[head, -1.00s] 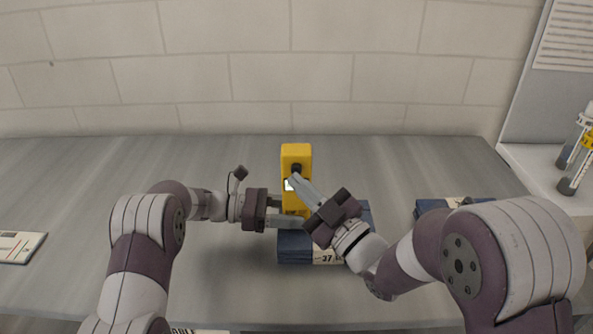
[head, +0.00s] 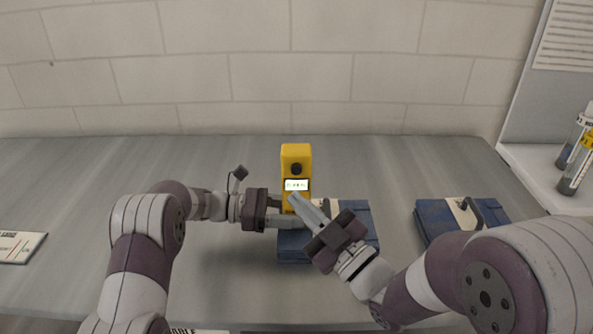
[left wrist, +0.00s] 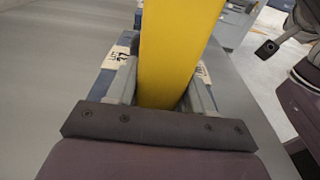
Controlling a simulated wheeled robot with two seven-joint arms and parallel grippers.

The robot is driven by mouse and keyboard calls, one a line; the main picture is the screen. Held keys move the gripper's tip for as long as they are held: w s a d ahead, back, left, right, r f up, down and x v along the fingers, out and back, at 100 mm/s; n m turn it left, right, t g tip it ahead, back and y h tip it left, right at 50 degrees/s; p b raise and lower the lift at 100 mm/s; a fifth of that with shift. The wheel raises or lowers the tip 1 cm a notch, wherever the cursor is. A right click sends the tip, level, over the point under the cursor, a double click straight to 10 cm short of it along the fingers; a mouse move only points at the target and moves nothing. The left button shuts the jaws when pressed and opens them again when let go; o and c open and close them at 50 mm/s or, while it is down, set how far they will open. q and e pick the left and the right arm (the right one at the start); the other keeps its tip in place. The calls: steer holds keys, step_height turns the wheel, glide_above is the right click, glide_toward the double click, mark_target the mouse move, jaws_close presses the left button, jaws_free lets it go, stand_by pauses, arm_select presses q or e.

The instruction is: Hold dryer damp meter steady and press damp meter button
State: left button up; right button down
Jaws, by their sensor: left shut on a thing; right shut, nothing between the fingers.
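The yellow damp meter (head: 296,155) stands upright at the middle of the table. I cannot tell whether the tips touch the meter. The meter's base is hidden behind the grippers.
A dark blue folded bundle (head: 353,214) with a pale label lies under and behind my right gripper. Another blue bundle (head: 436,218) lies to the right. Capped tubes (head: 577,160) stand on a shelf at the right edge. A white card (head: 20,246) lies far left.

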stand_by(0.3)
arm_select(q)
steer(key=o, duration=0.9)
